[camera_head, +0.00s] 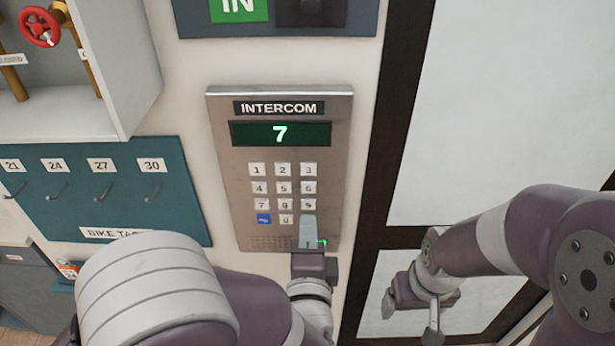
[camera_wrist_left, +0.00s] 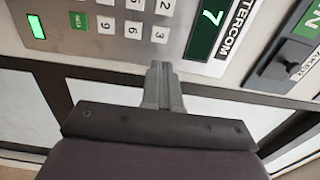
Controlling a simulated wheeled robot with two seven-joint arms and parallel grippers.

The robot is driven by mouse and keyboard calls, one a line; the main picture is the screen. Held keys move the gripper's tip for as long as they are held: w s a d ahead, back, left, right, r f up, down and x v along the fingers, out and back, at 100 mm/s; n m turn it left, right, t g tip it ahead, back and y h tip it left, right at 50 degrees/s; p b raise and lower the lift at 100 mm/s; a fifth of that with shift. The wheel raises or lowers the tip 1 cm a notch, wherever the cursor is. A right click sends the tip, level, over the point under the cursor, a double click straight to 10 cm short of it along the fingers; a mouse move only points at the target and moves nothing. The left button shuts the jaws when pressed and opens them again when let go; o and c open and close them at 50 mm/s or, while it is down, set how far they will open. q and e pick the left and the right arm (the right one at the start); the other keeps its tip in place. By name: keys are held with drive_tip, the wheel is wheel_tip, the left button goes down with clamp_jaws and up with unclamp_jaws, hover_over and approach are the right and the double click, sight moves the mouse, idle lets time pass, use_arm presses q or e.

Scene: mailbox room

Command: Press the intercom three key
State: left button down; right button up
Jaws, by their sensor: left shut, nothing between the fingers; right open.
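The steel intercom panel (camera_head: 233,190) is on the wall in the middle of the head view. Its green display (camera_head: 280,134) reads 7. The three key (camera_head: 309,170) is at the top right of the keypad; it also shows in the left wrist view (camera_wrist_left: 158,35). My left gripper (camera_head: 307,218) is shut and empty, over the panel's lower right in the head view. In the left wrist view its fingertips (camera_wrist_left: 161,66) appear beside the three key; contact cannot be told. My right gripper (camera_head: 411,316) is open and empty, lower right.
A teal board (camera_head: 120,200) with numbered hooks hangs left of the intercom. A white cabinet with a red valve wheel (camera_head: 40,27) is at upper left. A dark sign board (camera_head: 310,22) is above. A dark-framed glass door (camera_head: 480,110) stands to the right.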

use_arm(q)
drive_tip(key=p, duration=0.1)
approach(309, 170)
drive_tip(key=w+p, duration=0.3)
drive_tip(key=w, duration=0.3)
drive_tip(key=shift+w, duration=0.55)
drive_tip(key=shift+a, duration=0.15)
drive_tip(key=shift+s, duration=0.2)
